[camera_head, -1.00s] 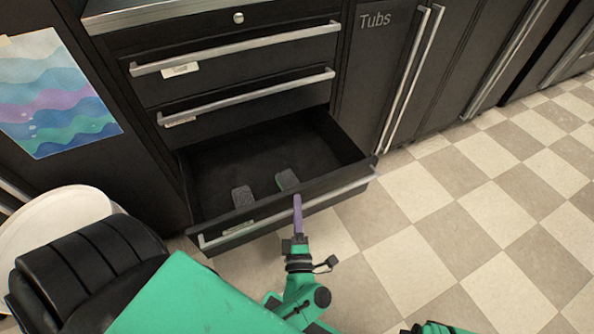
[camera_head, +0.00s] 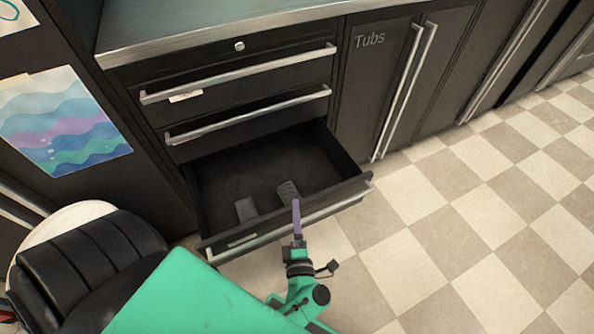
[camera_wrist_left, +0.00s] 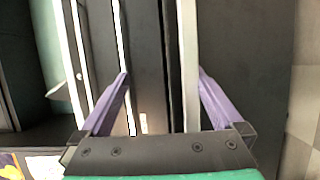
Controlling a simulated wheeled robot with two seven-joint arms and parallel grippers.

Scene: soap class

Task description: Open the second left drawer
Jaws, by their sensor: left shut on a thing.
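A black drawer unit stands at the left of the head view. Its lowest visible drawer (camera_head: 336,193) is pulled far out, with two small grey items (camera_head: 288,192) lying inside. Two closed drawers, the upper one (camera_head: 215,108) and the one below it (camera_head: 270,125), sit above with long metal handles. In the left wrist view a pale handle bar (camera_wrist_left: 188,70) runs between the fingers. My right gripper is out of view.
A worktop (camera_head: 200,22) covers the unit. A cabinet labelled Tubs (camera_head: 370,80) stands to the right, shut. A black-seated chair (camera_head: 90,262) is at lower left, near the drawer. Checkered floor (camera_head: 450,220) is clear at right.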

